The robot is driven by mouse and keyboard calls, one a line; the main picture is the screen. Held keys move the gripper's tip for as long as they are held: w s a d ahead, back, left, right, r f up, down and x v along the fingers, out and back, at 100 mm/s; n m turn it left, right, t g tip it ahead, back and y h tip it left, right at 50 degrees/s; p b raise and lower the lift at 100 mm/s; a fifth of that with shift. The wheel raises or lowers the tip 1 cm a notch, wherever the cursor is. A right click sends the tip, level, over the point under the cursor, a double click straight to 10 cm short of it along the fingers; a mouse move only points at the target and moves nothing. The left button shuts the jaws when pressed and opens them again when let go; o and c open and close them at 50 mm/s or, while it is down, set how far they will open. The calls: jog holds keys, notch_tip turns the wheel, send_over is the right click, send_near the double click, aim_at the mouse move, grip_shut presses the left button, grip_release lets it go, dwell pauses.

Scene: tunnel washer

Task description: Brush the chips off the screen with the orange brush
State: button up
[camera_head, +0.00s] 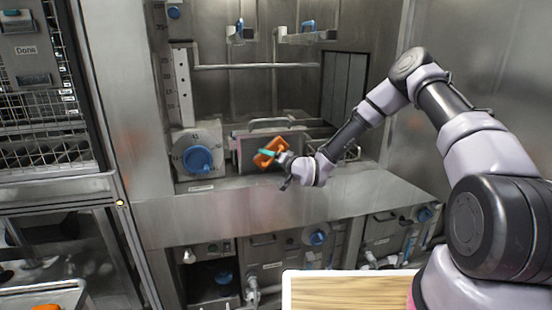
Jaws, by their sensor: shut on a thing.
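The orange brush (268,152) is held by my gripper (283,159), which is shut on it. The brush is tilted, with a teal part showing across it. It appears in front of a flat grey panel (247,158) with a handle bar on top, standing on the steel ledge. This panel may be the screen, but I cannot tell for sure. Whether the brush touches it is unclear. A dark upright slatted panel (343,85) stands behind my arm at the right of the bay. No chips can be made out at this size.
A grey box with a blue knob (198,158) stands just left of the brush. A horizontal pipe (255,66) crosses above. A wire rack (45,150) is at left. A wooden-topped board (345,292) and a tray with something orange (45,307) are at the front.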

jog(key=shift+s+a, duration=0.2)
jog(key=shift+a, duration=0.4)
jog(key=shift+s, duration=0.1)
jog(key=shift+s+d, duration=0.3)
jog(key=shift+s, duration=0.65)
jog(key=shift+s+d, duration=0.25)
jog(key=shift+s, duration=0.65)
jog(key=shift+s+d, duration=0.3)
jog(key=shift+s, duration=0.65)
jog(key=shift+s+d, duration=0.2)
jog(key=shift+s, duration=0.55)
jog(key=shift+s+d, duration=0.2)
jog(key=shift+s, duration=0.5)
